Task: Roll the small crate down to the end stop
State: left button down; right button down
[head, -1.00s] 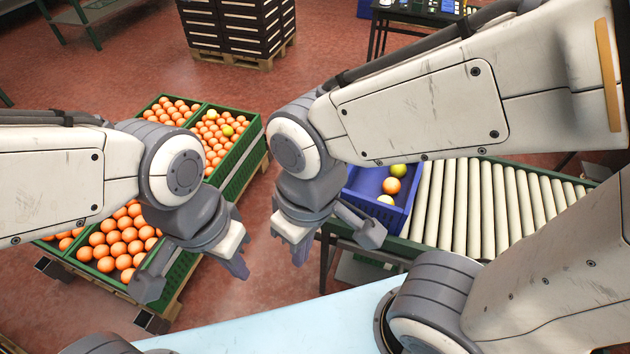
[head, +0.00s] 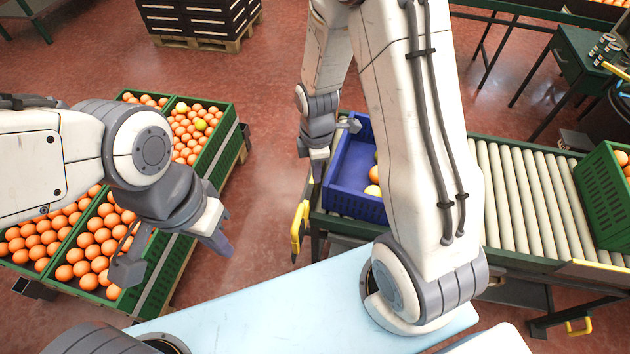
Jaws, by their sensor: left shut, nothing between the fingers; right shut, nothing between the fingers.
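The blue crate (head: 349,199) sits at the left end of the roller conveyor (head: 522,200). A few fruits show in it; my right arm hides its right part. My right gripper (head: 334,148) is shut and empty at the crate's far left corner. Whether it touches the crate I cannot tell. A larger green crate (head: 604,196) holding oranges stands on the rollers at the right edge, partly cut off. My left gripper (head: 174,250) is shut and empty, over the near edge of the orange bins at the left. No end stop can be made out clearly.
Green bins full of oranges (head: 98,243) stand on a pallet at the left. A yellow handle (head: 299,228) is at the conveyor's left end. A pale blue surface (head: 270,312) lies in front. Bare rollers lie between my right arm and the green crate. Dark stacked crates (head: 200,20) stand behind.

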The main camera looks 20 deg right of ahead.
notch_tip(320, 180, down, 9)
jog(key=shift+s+f+b, duration=0.1)
jog(key=shift+f+b, duration=0.1)
jog(key=shift+b, duration=0.1)
pick_arm(q)
jog(key=shift+f, duration=0.35)
